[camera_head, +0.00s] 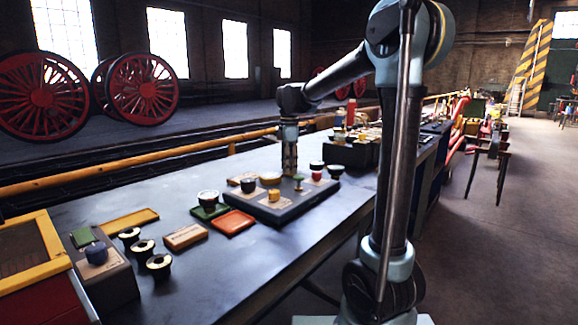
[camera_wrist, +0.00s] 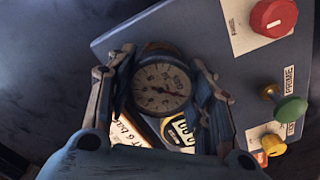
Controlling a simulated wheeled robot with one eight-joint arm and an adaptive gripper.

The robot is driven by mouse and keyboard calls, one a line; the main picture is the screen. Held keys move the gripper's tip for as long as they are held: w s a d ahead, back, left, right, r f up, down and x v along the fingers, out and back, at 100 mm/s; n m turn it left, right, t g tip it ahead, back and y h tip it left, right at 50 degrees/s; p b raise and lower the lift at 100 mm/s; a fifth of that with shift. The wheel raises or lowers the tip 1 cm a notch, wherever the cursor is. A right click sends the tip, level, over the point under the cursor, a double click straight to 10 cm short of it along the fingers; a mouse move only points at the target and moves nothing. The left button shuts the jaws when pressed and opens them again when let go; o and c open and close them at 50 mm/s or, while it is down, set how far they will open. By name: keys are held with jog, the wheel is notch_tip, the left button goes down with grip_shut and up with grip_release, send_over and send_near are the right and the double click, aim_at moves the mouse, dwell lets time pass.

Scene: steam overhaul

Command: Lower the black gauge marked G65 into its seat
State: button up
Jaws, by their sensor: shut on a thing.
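My gripper (camera_head: 289,170) points down over the back of a dark grey panel (camera_head: 275,216) on the bench. In the wrist view its fingers are shut on a round gauge (camera_wrist: 162,88) with a dark rim and pale dial. The mark on the dial is too small to read for sure. The gauge is over the panel (camera_wrist: 125,35); whether it touches the panel I cannot tell. The gauge and fingers hide what is directly beneath. A pale label (camera_wrist: 128,134) and a yellow-ringed part (camera_wrist: 180,131) show just below the gauge in the picture.
The panel carries a red button (camera_wrist: 273,17), a green knob (camera_wrist: 290,109) and a yellow knob (camera_wrist: 273,145), right of the gripper in the wrist view. An orange tray (camera_head: 233,222), a green tray (camera_head: 203,213) and a brown block (camera_head: 185,237) lie left of the panel.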

jog(key=o, duration=1.2)
jog(key=shift+o, duration=0.2)
jog(key=o, duration=0.3)
jog(key=shift+o, duration=0.2)
jog(key=shift+r, duration=0.1)
jog(key=shift+r, duration=3.2)
jog(key=shift+s, duration=0.1)
